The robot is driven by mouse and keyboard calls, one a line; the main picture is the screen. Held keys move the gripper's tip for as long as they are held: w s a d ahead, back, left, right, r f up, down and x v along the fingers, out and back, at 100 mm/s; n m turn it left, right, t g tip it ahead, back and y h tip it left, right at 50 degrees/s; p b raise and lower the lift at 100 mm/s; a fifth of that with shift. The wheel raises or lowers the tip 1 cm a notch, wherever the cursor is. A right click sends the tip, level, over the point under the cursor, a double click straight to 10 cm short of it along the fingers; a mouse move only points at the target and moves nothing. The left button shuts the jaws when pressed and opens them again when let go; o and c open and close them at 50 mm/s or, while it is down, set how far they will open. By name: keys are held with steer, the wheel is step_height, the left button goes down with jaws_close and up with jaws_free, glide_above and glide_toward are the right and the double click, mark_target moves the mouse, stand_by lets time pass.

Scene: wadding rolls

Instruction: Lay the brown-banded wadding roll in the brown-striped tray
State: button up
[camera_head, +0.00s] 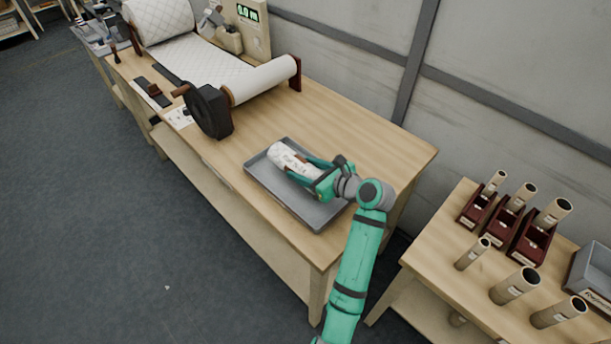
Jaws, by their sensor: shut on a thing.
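A white wadding roll (281,156) is between the fingers of my gripper (303,169), which is shut on it. The roll is over the left end of a grey tray (288,199) on the long wooden table. I cannot tell whether the roll touches the tray floor. No brown stripe can be made out on the tray. My gripper reaches in from the right, above the tray.
On the same table (357,131) stand a winder with a black side plate (208,111), a white roller (262,81) and quilted sheet. A side table (423,262) at the right holds cardboard tubes, dark red holders (533,240) and a grey bin (593,269). The table's right end is clear.

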steer(key=shift+d+f, duration=0.1)
steer(key=shift+f, duration=1.35)
steer(key=shift+f, duration=0.15)
steer(key=o, duration=1.1)
steer(key=shift+d+r, duration=0.1)
steer(key=shift+r, duration=0.15)
steer(key=v, duration=1.2)
